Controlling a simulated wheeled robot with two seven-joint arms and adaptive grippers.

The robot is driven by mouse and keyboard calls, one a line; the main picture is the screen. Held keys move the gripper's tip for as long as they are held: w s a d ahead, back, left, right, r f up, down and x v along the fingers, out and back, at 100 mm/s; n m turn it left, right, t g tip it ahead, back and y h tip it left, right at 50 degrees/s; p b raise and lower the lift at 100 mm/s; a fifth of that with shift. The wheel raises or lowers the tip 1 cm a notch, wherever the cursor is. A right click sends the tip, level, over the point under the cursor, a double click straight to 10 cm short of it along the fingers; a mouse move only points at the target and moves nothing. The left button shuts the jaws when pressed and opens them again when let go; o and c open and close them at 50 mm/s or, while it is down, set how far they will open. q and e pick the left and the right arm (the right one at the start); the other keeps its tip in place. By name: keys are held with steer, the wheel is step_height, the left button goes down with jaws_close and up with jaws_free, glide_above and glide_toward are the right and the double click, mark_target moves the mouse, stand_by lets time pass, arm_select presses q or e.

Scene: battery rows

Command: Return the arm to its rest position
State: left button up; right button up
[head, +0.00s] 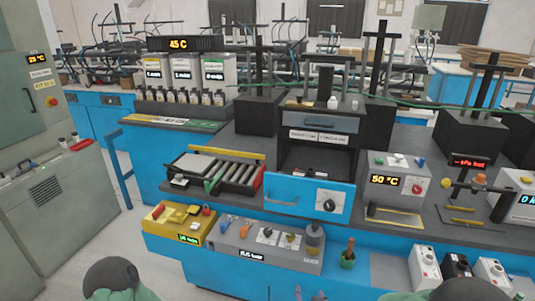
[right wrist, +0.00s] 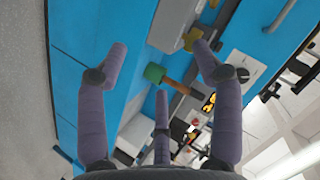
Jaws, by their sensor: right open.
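My right gripper (right wrist: 160,55) shows in the right wrist view with its purple-grey fingers spread apart and nothing between them. Beyond the fingers are the blue bench front and a green cup with a brown handle (right wrist: 155,73), apart from the fingers. In the head view only small fingertips of a gripper (head: 311,297) show at the bottom edge, in front of the blue bench. Dark rounded parts of my own arms show at the lower left and lower right. My left gripper is not visible.
The bench (head: 222,268) holds a yellow box (head: 170,225), a grey box with knobs (head: 255,245), a battery tray (head: 218,170), an open drawer unit (head: 318,125) and a 50 °C box (head: 395,185). A grey cabinet (head: 45,195) stands left; floor shows beside it.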

steer(key=s+f+n+g+y+p, duration=0.2)
steer(key=s+f+n+g, duration=0.35)
steer(key=f, duration=0.75)
steer(key=s+a+f+g+y+p, duration=0.1)
steer(key=s+f+g, duration=0.2)
steer(key=s, duration=0.4)
steer(key=s+a+f+n+g+y+p, duration=0.1)
steer(key=s+f+g, duration=0.2)
steer(key=s, duration=0.5)
steer(key=shift+f+g+y, duration=0.3)
steer(key=shift+f+g, duration=0.05)
steer(key=shift+f, duration=0.5)
steer(key=shift+c, duration=0.3)
